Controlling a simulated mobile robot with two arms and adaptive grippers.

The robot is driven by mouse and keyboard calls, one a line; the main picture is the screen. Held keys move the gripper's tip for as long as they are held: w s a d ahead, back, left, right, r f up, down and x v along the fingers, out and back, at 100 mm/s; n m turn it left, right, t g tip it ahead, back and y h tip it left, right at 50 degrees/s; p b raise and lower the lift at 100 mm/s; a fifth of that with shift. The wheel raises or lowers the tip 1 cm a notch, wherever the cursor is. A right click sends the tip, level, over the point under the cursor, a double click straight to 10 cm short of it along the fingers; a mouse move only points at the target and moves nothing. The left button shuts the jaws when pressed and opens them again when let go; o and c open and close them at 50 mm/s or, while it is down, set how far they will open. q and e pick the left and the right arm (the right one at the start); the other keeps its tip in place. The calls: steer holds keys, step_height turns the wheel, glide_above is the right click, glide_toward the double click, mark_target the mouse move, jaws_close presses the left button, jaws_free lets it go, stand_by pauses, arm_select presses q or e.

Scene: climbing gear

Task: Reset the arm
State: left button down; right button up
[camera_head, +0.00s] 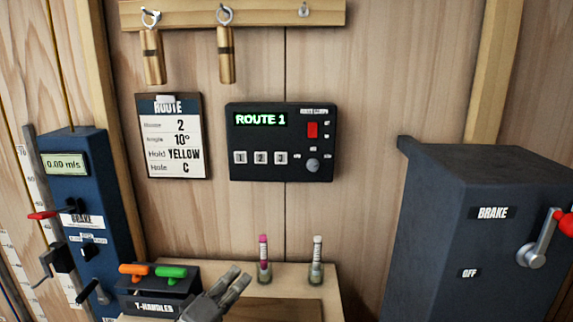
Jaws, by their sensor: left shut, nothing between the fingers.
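My left gripper (230,287) shows at the bottom centre in the head view, low over the small wooden table. Its fingers are shut with nothing between them. It is just right of the T-handles box (152,306) and left of the pink-capped marker, apart from it. My right gripper is out of view.
The black box holds an orange (133,269) and a green handle (171,272). A pink marker (264,252) and a white one (317,254) stand in holders. A ROUTE 1 panel (281,142) and route card (174,136) hang behind. A dark brake box (480,235) stands right, a blue one (85,215) left.

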arm_select(q)
steer(key=s+a+f+m+g+y, duration=0.1)
steer(key=s+f+m+g+y, duration=0.4)
steer(key=s+f, duration=0.9)
steer(key=s+a+f+m+g+y, duration=0.1)
steer(key=s+a+f+m+g, duration=0.15)
steer(key=s, duration=0.45)
steer(key=s+a+f+m+g+y, duration=0.1)
steer(key=s+a+f+g+y, duration=0.15)
steer(key=s, duration=0.45)
steer(key=s+a+f+m+g, duration=0.2)
steer(key=s+a+f+g, duration=0.15)
steer(key=s, duration=0.25)
step_height(320, 180, down, 27)
steer(key=s+g, duration=0.1)
steer(key=s, duration=0.1)
steer(key=s+a+f+g, duration=0.1)
steer(key=s+a+f, duration=0.2)
steer(key=s+f, duration=1.2)
steer(key=shift+s+f, duration=0.15)
steer(key=shift+s, duration=0.65)
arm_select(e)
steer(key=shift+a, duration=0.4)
